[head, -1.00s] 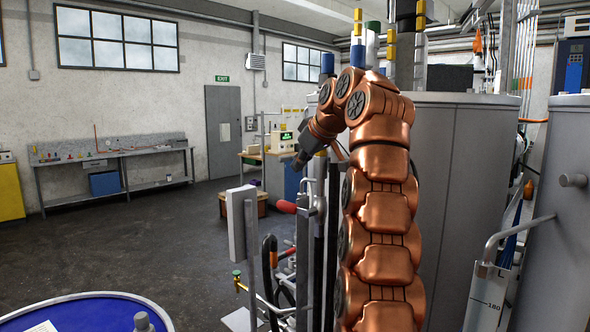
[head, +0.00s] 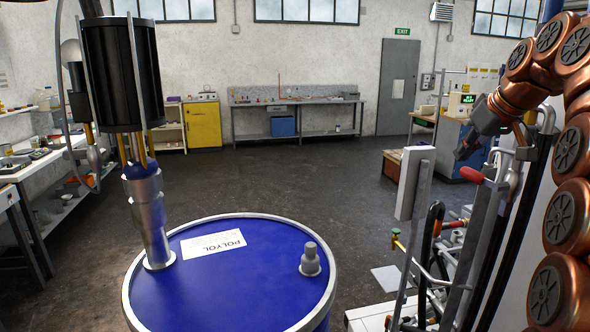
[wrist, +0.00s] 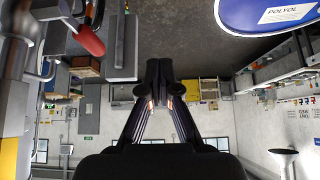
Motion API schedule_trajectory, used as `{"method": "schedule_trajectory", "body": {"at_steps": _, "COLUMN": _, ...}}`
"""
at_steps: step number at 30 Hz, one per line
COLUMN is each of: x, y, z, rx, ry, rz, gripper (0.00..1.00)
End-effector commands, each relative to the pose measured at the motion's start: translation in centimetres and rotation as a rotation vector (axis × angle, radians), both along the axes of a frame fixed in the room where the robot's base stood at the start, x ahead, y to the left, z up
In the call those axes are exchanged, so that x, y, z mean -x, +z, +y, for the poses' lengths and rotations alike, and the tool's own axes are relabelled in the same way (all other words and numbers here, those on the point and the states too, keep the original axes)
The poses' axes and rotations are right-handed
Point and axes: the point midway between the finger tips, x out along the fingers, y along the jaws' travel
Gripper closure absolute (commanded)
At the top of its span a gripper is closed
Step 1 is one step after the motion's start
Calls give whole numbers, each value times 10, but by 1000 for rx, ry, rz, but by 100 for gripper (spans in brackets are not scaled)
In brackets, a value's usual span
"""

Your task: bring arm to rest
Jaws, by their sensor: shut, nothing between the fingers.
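My copper-coloured arm is folded at the right of the head view. The blue drum (head: 225,285), with a white POLYOL label (head: 213,245), stands at the bottom of the head view. It also shows at the top right of the wrist view (wrist: 240,15).
A red-handled lever (head: 472,175) and pipework stand close to my gripper, below it in the head view. A black-topped pump (head: 122,75) has its metal tube standing on the drum's left side. A yellow cabinet (head: 203,124) stands by the far wall. The middle floor is clear.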

Motion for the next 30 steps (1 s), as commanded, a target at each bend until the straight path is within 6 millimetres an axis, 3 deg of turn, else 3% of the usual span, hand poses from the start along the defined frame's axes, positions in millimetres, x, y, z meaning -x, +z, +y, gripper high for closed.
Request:
{"method": "schedule_trajectory", "body": {"at_steps": 17, "x": 61, "y": -74, "z": 85, "rx": -77, "ry": -40, "rz": 222, "gripper": 100}}
{"method": "schedule_trajectory", "body": {"at_steps": 30, "x": 136, "y": -143, "z": 135, "rx": -79, "ry": -80, "rz": 395, "gripper": 100}}
